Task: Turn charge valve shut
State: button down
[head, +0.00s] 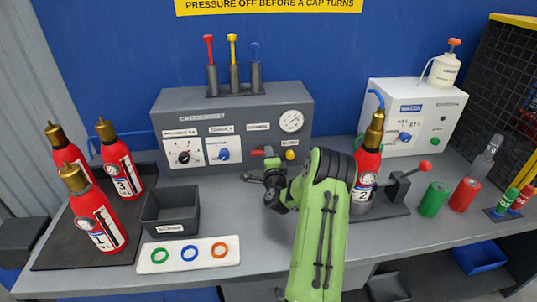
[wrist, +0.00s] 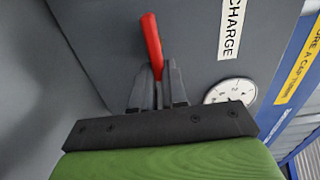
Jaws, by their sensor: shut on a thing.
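The charge valve's red lever (wrist: 152,38) stands out from the front of the grey charging panel (wrist: 110,45), near the "CHARGE" label (wrist: 231,28). My gripper (wrist: 159,85) has its two dark fingers on either side of the lever's lower end and is shut on it. The lever's upper end sticks out past the fingertips, slightly tilted in the wrist view. In the head view, my gripper (head: 270,166) is at the panel's lower front, and only a little red of the lever (head: 257,153) shows. The valve body is hidden.
A round gauge (head: 291,120) and a yellow knob (head: 290,155) are close by. Extinguisher 2 (head: 367,165) stands right of my arm in a clamp stand (head: 397,190). A scrap bin (head: 170,212) and a ring tray (head: 206,244) lie to the left.

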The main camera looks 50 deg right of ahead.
jog(key=shift+f, duration=0.15)
dwell(0.4)
jog(key=c, duration=1.2)
grip_release()
jog(key=shift+o, duration=0.2)
jog(key=b+v, duration=1.3)
jog(key=v, duration=0.2)
jog(key=shift+f, duration=0.1)
jog(key=shift+s+a+r, duration=0.2)
jog(key=shift+s+a, duration=0.1)
